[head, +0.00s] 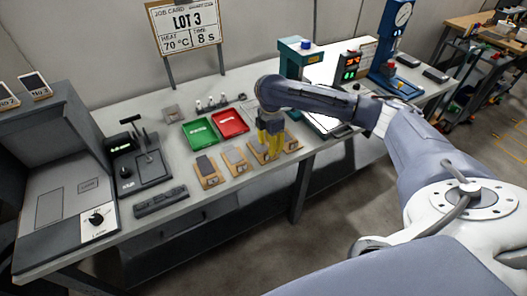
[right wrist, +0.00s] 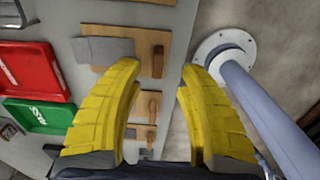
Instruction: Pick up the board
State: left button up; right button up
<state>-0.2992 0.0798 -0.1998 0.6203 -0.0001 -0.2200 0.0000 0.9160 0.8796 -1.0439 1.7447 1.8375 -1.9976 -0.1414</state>
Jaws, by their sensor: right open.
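Several small wooden boards lie in a row along the table's front edge in the head view. The leftmost board (head: 208,181) carries a dark grey plate, and the board beside it (head: 237,170) carries a lighter one. My right gripper (head: 270,148), with yellow fingers, points down over the boards further right and partly hides them. In the right wrist view its open fingers (right wrist: 160,72) have nothing held between them. A wooden board with a grey plate (right wrist: 154,54) shows just beyond the fingertips, and another board (right wrist: 148,106) shows between the fingers. I cannot tell whether the fingers touch any board. My left gripper is not in view.
A green tray (head: 199,132) and a red tray (head: 230,123) lie behind the boards. A dark bar (head: 161,201) and a black device (head: 140,160) stand to the left. A green machine (head: 292,62) and a blue press (head: 391,45) stand to the right. The table's front edge is close to the boards.

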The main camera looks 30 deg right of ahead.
aim_at(262, 147)
jog(key=shift+w+f, duration=0.1)
jog(key=shift+f, duration=2.7)
grip_shut()
